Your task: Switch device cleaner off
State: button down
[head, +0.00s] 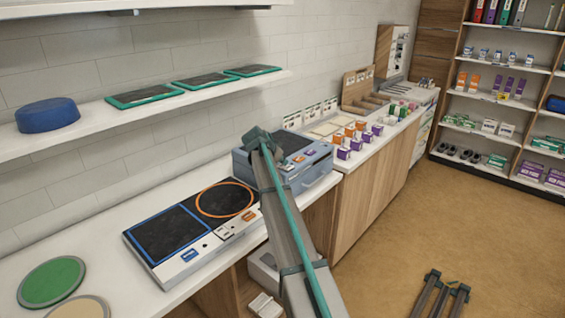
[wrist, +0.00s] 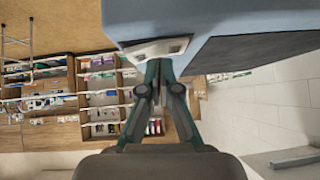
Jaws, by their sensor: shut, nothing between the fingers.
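A blue-grey boxy unit (head: 320,178), apparently the device cleaner, stands on the counter in the middle of the head view. Contact is unclear. The switch's setting cannot be read.
A flat panel with a blue-edged square and orange ring (head: 170,240) lies left of the unit. Small orange and purple boxes (head: 350,140) stand behind it. A wall shelf (head: 150,115) runs above the counter. The floor (head: 400,220) at right is mostly open.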

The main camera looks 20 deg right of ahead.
aim_at(281, 167)
jog(key=r, duration=0.4)
jog(key=shift+w+a+r, duration=0.2)
jog(key=shift+w, duration=0.05)
jog(key=w+b+v, duration=0.1)
jog(key=b+v, duration=0.2)
jog(key=v, duration=0.6)
jog(key=shift+a, duration=0.5)
jog(key=shift+s+r, duration=0.1)
